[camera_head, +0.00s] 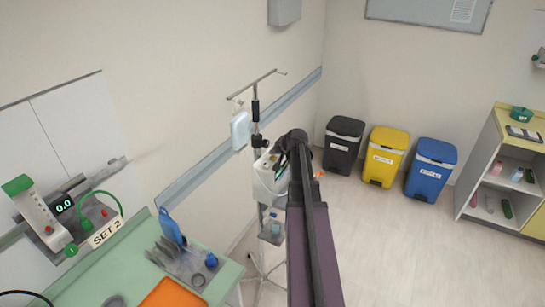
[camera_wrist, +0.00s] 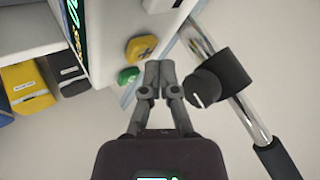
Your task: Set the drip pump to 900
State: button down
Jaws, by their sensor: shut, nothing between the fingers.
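The drip pump (camera_head: 265,178) is a white box on a drip stand (camera_head: 255,115) near the wall, partly hidden behind my arm in the head view. In the wrist view the pump (camera_wrist: 105,40) fills the upper left, with a lit display (camera_wrist: 72,22) seen at a steep slant; its digits cannot be read. A yellow button (camera_wrist: 141,48) and a green button (camera_wrist: 128,75) stick out from its face. My gripper (camera_wrist: 158,72) is shut and empty, its fingertips just right of these buttons in the picture. Contact cannot be told.
A black knob (camera_wrist: 203,88) on a clamp around the metal pole is close right of my fingers. A green-topped table (camera_head: 105,270) with an orange tray (camera_head: 172,294) and a SET 2 device (camera_head: 42,215) stands left. Bins (camera_head: 384,155) stand behind; floor at right is clear.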

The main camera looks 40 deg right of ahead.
aim_at(273, 157)
jog(key=shift+r, duration=0.35)
jog(key=shift+r+p, duration=2.45)
jog(key=shift+p, duration=0.15)
dwell(0.5)
jog(key=shift+r+p, duration=1.9)
jog(key=shift+p, duration=0.05)
jog(key=shift+f, duration=0.25)
notch_tip(273, 157, down, 8)
jog(key=b, duration=0.9)
jog(key=shift+f, duration=0.2)
jog(key=shift+f, duration=0.1)
jog(key=shift+f+b, duration=0.3)
jog(key=shift+b, duration=0.05)
dwell(0.4)
